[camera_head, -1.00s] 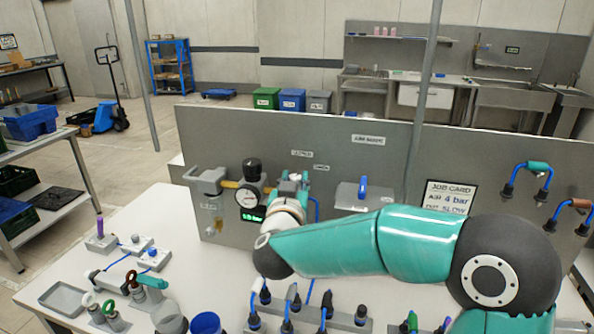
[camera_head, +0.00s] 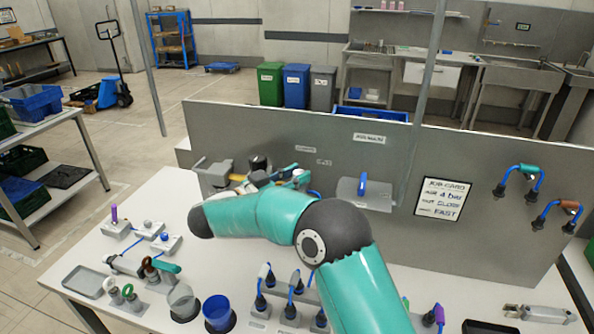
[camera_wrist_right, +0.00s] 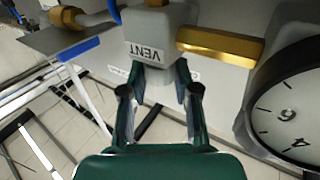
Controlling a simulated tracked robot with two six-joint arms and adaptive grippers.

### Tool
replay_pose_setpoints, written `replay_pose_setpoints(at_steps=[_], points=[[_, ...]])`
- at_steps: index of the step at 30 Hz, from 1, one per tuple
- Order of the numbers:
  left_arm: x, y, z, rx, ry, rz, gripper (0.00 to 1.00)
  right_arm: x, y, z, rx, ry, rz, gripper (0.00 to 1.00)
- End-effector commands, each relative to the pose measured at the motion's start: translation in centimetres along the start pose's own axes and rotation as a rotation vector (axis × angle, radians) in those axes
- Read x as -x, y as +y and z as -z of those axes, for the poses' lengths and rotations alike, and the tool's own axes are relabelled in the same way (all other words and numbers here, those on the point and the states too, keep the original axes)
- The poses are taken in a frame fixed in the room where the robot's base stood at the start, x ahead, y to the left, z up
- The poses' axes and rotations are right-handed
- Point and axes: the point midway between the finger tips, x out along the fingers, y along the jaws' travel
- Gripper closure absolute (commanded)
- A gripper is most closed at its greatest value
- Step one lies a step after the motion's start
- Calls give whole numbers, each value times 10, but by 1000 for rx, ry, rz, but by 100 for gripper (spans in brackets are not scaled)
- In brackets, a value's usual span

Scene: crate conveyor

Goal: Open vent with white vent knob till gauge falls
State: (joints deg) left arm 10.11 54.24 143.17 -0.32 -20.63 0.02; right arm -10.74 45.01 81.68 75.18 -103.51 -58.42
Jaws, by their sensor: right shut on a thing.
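The vent block (camera_wrist_right: 145,40), grey with a VENT label, fills the top middle of the right wrist view. My right gripper (camera_wrist_right: 157,95) has one finger on each side of the pale vent knob (camera_wrist_right: 158,88) below the label and is shut on it. The gauge (camera_wrist_right: 290,110) is partly in view at the right, with 4 and 6 readable; I cannot see its needle. In the head view my right gripper (camera_head: 285,177) is at the panel, and my right arm hides the gauge and knob. My left gripper is not in view.
A brass pipe (camera_wrist_right: 220,45) joins the vent block. A black regulator knob (camera_head: 259,162) stands beside the gripper on the grey panel (camera_head: 450,160). A job card (camera_head: 442,198) hangs to the right.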

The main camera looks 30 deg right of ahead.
Motion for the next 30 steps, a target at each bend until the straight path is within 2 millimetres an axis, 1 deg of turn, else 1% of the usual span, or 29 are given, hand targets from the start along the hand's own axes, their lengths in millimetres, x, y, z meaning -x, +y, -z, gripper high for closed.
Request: replay_pose_setpoints(at_steps=[14,15,19,20,30], points=[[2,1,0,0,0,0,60,1,-2,1,-2,2,-12,100],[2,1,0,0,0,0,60,1,-2,1,-2,2,-12,68],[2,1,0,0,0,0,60,1,-2,1,-2,1,-13,47],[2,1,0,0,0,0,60,1,-2,1,-2,1,-13,44],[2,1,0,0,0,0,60,2,-1,0,-1,1,-16,44]])
